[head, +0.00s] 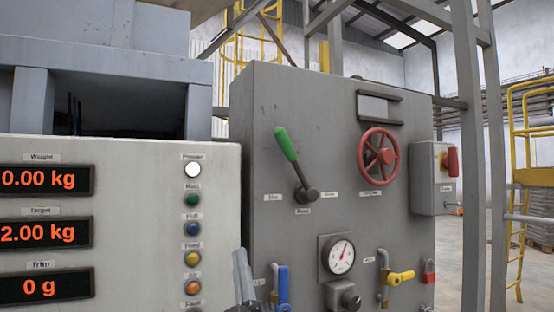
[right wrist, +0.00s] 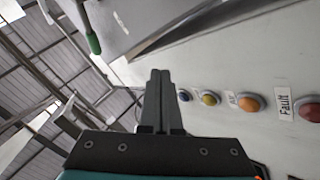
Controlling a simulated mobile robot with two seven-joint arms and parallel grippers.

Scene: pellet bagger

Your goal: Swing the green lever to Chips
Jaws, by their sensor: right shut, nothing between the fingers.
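The green lever (head: 287,146) is on the grey cabinet front. Its handle points up and slightly left from a dark pivot at lower right. Small white labels sit left of, below and right of the pivot; they are too small for me to read surely, so I cannot tell which is Chips. My right gripper (head: 241,258) is shut and empty, low in the head view, below and left of the lever and apart from it. In the right wrist view the shut fingers (right wrist: 160,76) point up the picture, and the green handle (right wrist: 92,42) shows at upper left. My left gripper is not in view.
A red handwheel (head: 378,156) is right of the lever. Below are a gauge (head: 338,255), a blue valve handle (head: 283,283) and a yellow one (head: 400,278). The pale display panel (head: 130,220) with coloured buttons stands at left. The cabinet face around the lever is clear.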

